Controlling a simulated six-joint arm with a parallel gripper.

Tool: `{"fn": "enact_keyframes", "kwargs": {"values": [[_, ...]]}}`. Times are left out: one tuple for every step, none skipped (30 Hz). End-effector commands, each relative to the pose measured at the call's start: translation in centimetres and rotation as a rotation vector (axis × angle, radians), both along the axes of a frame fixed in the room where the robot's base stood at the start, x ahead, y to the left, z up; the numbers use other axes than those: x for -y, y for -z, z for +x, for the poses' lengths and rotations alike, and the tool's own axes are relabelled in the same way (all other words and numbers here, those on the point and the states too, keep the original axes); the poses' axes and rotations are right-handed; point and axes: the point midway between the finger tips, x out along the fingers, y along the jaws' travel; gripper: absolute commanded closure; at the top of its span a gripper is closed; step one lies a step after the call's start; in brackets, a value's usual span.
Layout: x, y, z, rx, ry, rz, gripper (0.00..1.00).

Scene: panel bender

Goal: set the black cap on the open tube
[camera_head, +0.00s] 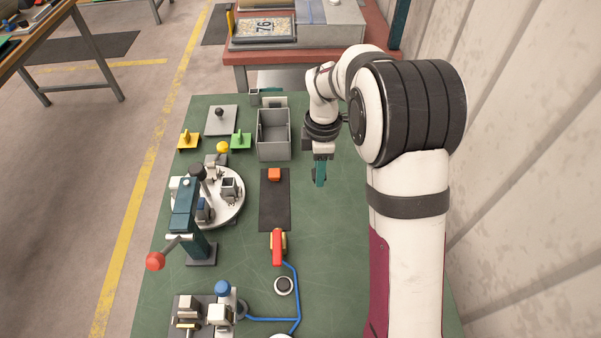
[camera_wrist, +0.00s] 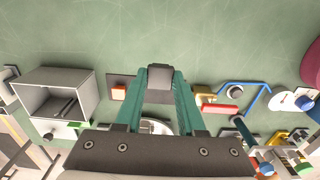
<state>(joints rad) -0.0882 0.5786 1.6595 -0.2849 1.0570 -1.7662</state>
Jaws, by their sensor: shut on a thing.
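My gripper (camera_head: 320,182) hangs over the bare green table, right of the black mat, with its teal fingers pointing down. In the wrist view the fingers (camera_wrist: 160,82) are shut on a dark, square-faced piece, the black cap (camera_wrist: 160,76). The cap is held clear of other things; in the head view I cannot make it out behind the fingers. A short square grey tube (camera_head: 228,188) with a dark top, seemingly the open tube, stands on the round white turntable, left of my gripper and apart from it. Its opening is too small to see clearly.
The turntable (camera_head: 236,210) stands beside a teal lever press (camera_head: 187,210) with a red knob. A grey bin (camera_head: 273,154), an orange block (camera_head: 274,174) on the black mat (camera_head: 274,206), and a red-handled tool (camera_head: 278,248) lie between. The right table area is clear.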

Motion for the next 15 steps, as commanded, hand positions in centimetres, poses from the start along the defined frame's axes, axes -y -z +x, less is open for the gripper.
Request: {"fn": "enact_keyframes", "kwargs": {"values": [[-0.5, -0.2, 0.3, 0.001, -0.004, 0.0, 1.0], [-1.2, -0.4, 0.6, 0.001, -0.005, 0.0, 1.0], [-2.2, -0.6, 1.1, 0.0, -0.008, 0.0, 1.0], [-3.3, -0.8, 1.5, 0.001, -0.011, -0.001, 1.0], [-4.5, -1.0, 1.8, 0.0, -0.012, -0.002, 1.0], [-6.3, -1.3, 2.3, 0.0, -0.014, -0.002, 1.0], [-7.7, -1.5, 2.6, 0.0, -0.015, -0.002, 1.0], [-9.1, -1.8, 2.9, 0.0, -0.015, -0.003, 1.0], [-11.1, -2.1, 3.1, 0.0, -0.015, -0.002, 1.0], [-12.6, -2.4, 3.2, 0.0, -0.015, -0.002, 1.0], [-14.0, -2.6, 3.3, 0.0, -0.014, -0.003, 1.0], [-15.8, -2.9, 3.2, 0.0, -0.013, -0.002, 1.0], [-17.0, -3.1, 3.1, 0.0, -0.01, -0.001, 1.0], [-18.1, -3.3, 3.0, -0.001, -0.01, -0.001, 1.0], [-19.3, -3.5, 2.9, 0.0, -0.007, 0.0, 1.0]]}}
